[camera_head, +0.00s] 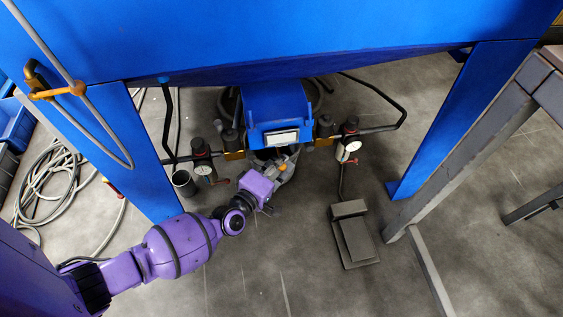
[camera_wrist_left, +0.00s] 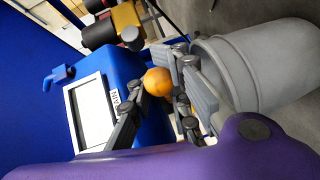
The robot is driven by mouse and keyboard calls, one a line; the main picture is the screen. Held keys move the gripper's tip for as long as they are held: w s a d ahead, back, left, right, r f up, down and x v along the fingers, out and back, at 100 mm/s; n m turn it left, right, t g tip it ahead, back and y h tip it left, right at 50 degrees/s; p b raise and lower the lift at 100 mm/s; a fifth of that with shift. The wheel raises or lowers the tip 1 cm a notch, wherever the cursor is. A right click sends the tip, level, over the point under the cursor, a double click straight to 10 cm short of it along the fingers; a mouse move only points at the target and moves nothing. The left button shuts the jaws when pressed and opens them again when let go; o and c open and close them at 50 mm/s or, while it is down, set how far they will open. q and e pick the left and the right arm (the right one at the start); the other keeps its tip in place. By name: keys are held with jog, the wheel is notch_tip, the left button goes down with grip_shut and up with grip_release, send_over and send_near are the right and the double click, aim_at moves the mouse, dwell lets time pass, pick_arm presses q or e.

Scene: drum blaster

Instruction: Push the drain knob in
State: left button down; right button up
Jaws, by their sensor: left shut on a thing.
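The drain knob is an orange ball (camera_wrist_left: 158,82) beside the blue housing (camera_wrist_left: 125,62), next to a label whose visible letters read "AIN". In the head view the knob (camera_head: 283,168) is a small orange spot below the housing (camera_head: 277,103). My left gripper (camera_head: 279,176) reaches in from the lower left. In the left wrist view its dark fingers (camera_wrist_left: 160,95) stand on both sides of the knob and are shut on it. The knob's stem is hidden, and I cannot tell how far it sticks out. My right gripper is not in view.
A grey cylinder (camera_wrist_left: 262,62) stands close beside the fingers. Gauges (camera_head: 352,146) and valves with pipes flank the housing. A foot pedal (camera_head: 355,237) lies on the floor to the right. Blue legs (camera_head: 455,115) stand at the sides. The front floor is clear.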

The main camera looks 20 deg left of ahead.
pick_arm(q)
jog(key=c, duration=1.7)
grip_release()
jog(key=shift+a+f, duration=0.1)
jog(key=shift+a, duration=0.2)
jog(key=shift+c, duration=0.2)
jog(key=shift+d, duration=0.1)
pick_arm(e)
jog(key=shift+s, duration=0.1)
pick_arm(q)
jog(key=v, duration=1.2)
jog(key=shift+d, duration=0.1)
